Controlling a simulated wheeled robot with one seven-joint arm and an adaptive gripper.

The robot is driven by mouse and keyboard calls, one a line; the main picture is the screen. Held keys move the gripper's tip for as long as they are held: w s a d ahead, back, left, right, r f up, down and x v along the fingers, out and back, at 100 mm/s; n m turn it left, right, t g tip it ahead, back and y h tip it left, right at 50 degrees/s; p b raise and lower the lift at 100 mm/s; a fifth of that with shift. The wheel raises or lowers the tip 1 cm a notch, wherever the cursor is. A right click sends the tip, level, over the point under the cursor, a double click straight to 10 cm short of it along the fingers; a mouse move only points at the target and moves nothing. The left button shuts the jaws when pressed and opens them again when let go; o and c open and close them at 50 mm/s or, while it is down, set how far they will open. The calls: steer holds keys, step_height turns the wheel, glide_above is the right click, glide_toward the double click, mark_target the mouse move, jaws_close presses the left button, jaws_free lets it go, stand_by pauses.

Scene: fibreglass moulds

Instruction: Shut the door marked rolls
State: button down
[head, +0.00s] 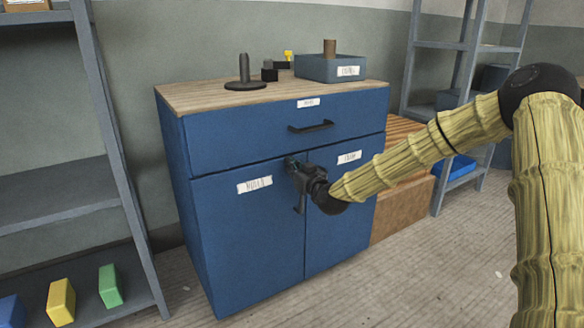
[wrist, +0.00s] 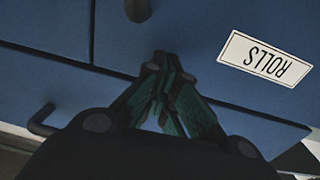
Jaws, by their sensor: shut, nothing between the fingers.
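The door marked rolls (head: 245,235) is the left of two blue doors under a drawer. It looks flush with the cabinet front, with no visible opening along its edges. Its white ROLLS label shows upside down in the wrist view (wrist: 265,60). Part of a dark handle (head: 299,203) shows near its right edge, below my gripper. My gripper (head: 290,161) is shut and empty, at the upper right corner of this door. In the wrist view its fingertips (wrist: 160,60) lie over the door's top edge area. I cannot tell whether they touch the door.
The drawer (head: 260,130) above is shut, with a black bar handle (head: 311,126). The right door (head: 345,200) looks shut. A grey bin (head: 330,68) and a dark post on a round base (head: 245,75) stand on the wooden top. Shelves flank the cabinet; the floor in front is clear.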

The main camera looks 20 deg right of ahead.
steer(key=s+d+p, duration=0.2)
steer(key=s+p, duration=0.2)
steer(key=s, duration=0.9)
steer(key=s+a+f+g, duration=0.35)
steer(key=s+f, duration=0.25)
steer(key=f, duration=0.4)
steer(key=s+a+f+g, duration=0.3)
steer(key=s+a+f, duration=0.15)
steer(key=f, duration=0.55)
steer(key=s+a+f+g, duration=0.35)
steer(key=s+f, duration=0.25)
steer(key=f, duration=0.4)
steer(key=s+a+f+m+g+h, duration=0.1)
steer(key=s+f+g, duration=0.3)
steer(key=s, duration=0.7)
steer(key=s+a+f+g, duration=0.1)
steer(key=s+f, duration=0.4)
steer(key=s, duration=0.5)
steer(key=s+a+f+m+g+h, duration=0.1)
steer(key=s+f+g, duration=0.3)
steer(key=s, duration=0.7)
step_height(320, 180, up, 31)
steer(key=t+p, duration=0.1)
steer(key=p, duration=3.1)
steer(key=shift+w+r, duration=0.15)
steer(key=shift+w, duration=0.1)
